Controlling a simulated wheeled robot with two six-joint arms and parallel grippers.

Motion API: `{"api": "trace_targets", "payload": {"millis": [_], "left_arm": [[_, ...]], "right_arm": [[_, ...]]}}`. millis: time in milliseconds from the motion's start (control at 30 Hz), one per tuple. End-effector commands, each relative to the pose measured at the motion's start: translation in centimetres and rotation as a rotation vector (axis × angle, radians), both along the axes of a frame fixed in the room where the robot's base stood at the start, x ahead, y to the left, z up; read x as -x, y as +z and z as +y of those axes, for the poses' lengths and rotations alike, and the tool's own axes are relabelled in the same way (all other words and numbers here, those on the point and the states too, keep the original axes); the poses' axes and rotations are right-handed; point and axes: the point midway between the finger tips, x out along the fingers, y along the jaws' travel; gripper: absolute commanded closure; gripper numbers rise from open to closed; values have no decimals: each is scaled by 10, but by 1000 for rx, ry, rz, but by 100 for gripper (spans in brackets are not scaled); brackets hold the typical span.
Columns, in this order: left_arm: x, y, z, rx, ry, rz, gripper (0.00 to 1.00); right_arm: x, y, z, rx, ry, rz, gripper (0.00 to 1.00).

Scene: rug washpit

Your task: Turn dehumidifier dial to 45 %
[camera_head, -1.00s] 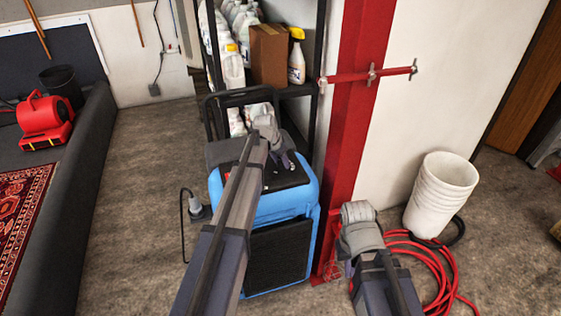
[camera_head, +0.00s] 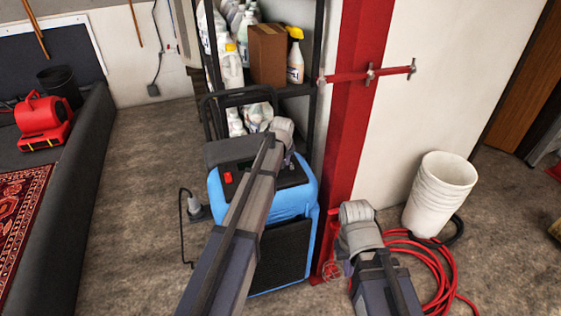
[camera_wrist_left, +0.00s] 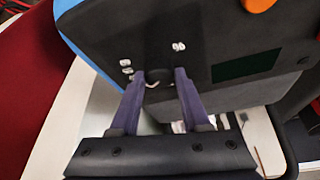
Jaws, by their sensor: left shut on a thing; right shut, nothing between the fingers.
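The blue dehumidifier (camera_head: 290,205) stands on the floor with a black control panel (camera_head: 236,178) on top. In the left wrist view, its small dark dial (camera_wrist_left: 158,76) sits between the fingertips of my left gripper (camera_wrist_left: 160,78), which is shut on it. The dial's pointer setting is too unclear to read. In the head view, my left arm hides the dial. My right gripper (camera_head: 345,268) is shut and empty, low beside the red post.
A dark green display (camera_wrist_left: 246,66) is on the panel. A shelf with bottles and a cardboard box (camera_head: 268,53) stands behind. A red post (camera_head: 352,120), white buckets (camera_head: 439,195) and a coiled red hose (camera_head: 445,270) are at the right.

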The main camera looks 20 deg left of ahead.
Motion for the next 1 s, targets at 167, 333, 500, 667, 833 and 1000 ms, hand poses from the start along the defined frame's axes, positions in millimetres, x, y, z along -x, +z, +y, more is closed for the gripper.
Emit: {"api": "trace_targets", "payload": {"millis": [167, 333, 500, 667, 833, 1000], "left_arm": [[1, 0, 0, 0, 17, 2, 100], [1, 0, 0, 1, 21, 3, 100], [1, 0, 0, 0, 20, 3, 100], [1, 0, 0, 0, 20, 2, 39], [0, 0, 0, 1, 18, 2, 24], [0, 0, 0, 0, 18, 1, 24]], "right_arm": [[0, 0, 0, 0, 0, 0, 100], [0, 0, 0, 0, 0, 0, 100], [0, 0, 0, 0, 0, 0, 100], [0, 0, 0, 0, 0, 0, 100], [0, 0, 0, 0, 0, 0, 100], [0, 0, 0, 0, 0, 0, 100]]}}
